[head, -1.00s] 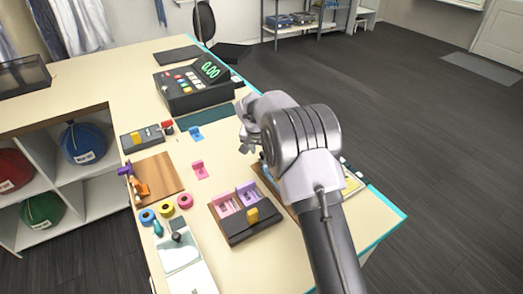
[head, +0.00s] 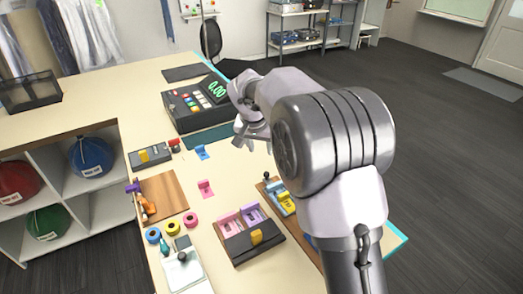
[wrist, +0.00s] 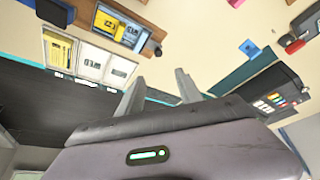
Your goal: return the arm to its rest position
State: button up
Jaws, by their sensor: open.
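My gripper (head: 252,143) is raised above the counter (head: 130,86), in front of the cash register in the head view. Its jaws are apart, with nothing seen between them. In the wrist view the two fingers of my gripper (wrist: 160,92) stand apart over the counter edge and dark floor. My arm bends high over the counter's right side and hides part of it.
A black cash register (head: 197,103) stands near the gripper. A tray with pink and purple pieces (head: 250,240), a pink piece (head: 206,188) and a blue piece (head: 202,152) lie below. Shelves with bags (head: 90,157) are left. Open floor (head: 450,150) is right.

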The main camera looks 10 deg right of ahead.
dwell(0.3)
jog(key=s+d+r+y+b, duration=0.1)
jog(key=s+d+r+b, duration=0.15)
jog(key=s, duration=0.75)
jog(key=s+d+r+y+b, duration=0.1)
jog(key=s+r+b, duration=0.25)
jog(key=s, duration=0.75)
jog(key=s+a+f+y, duration=0.1)
jog(key=s+f, duration=0.1)
jog(key=s, duration=0.6)
jog(key=s+f+t+b, duration=0.1)
jog(key=s+f, duration=0.2)
jog(key=s, duration=0.6)
jog(key=shift+a+f+t+y+b, duration=0.15)
jog(key=shift+a+t+y+b, duration=0.15)
jog(key=shift+a+y, duration=0.1)
